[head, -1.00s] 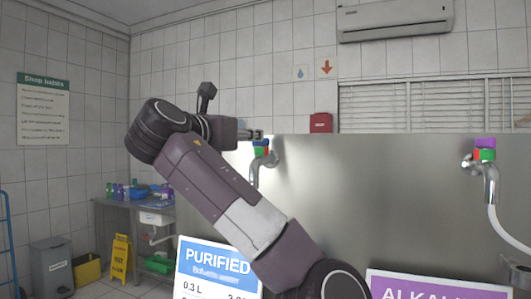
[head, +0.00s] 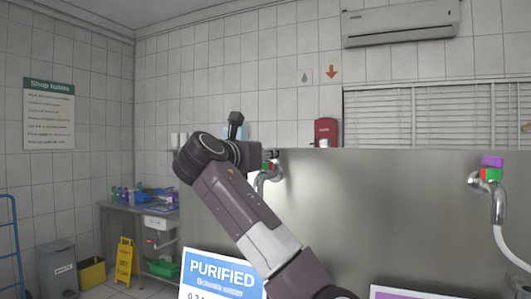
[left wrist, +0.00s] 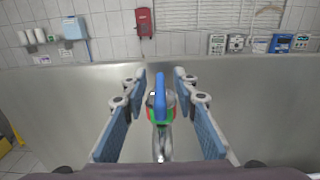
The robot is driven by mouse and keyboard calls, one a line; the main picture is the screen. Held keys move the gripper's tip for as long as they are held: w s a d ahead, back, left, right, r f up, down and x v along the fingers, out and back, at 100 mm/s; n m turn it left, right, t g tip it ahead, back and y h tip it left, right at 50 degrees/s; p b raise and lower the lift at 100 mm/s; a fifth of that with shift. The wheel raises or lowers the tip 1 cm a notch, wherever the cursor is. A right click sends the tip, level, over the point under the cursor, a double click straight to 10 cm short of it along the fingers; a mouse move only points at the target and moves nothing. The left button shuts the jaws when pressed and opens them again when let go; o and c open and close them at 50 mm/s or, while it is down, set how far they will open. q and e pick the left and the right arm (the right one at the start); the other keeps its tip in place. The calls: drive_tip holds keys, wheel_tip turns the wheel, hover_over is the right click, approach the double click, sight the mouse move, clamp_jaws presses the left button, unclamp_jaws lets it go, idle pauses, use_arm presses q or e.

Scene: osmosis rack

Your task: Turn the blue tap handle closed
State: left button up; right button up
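The tap with the blue handle stands at the top of the steel panel. In the left wrist view its blue handle (left wrist: 160,98) is a narrow bar pointing away from me, above a green and red collar (left wrist: 151,114) and a chrome spout. In the head view the chrome spout (head: 262,181) shows, but my gripper mostly hides the blue handle. My left gripper (head: 270,154) is at the top of this tap. In the left wrist view its fingers (left wrist: 160,76) are spread on either side of the handle, with a gap on both sides. My right gripper is not in view.
A second tap with a purple handle (head: 491,161) and a hose stands far right on the steel panel (head: 390,215). A blue "PURIFIED" sign (head: 222,270) is below. A red box (head: 326,132) hangs on the wall behind. A side table and bins stand at the left.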

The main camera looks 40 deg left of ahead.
use_arm(q)
clamp_jaws()
drive_tip(key=shift+w+f, duration=0.1)
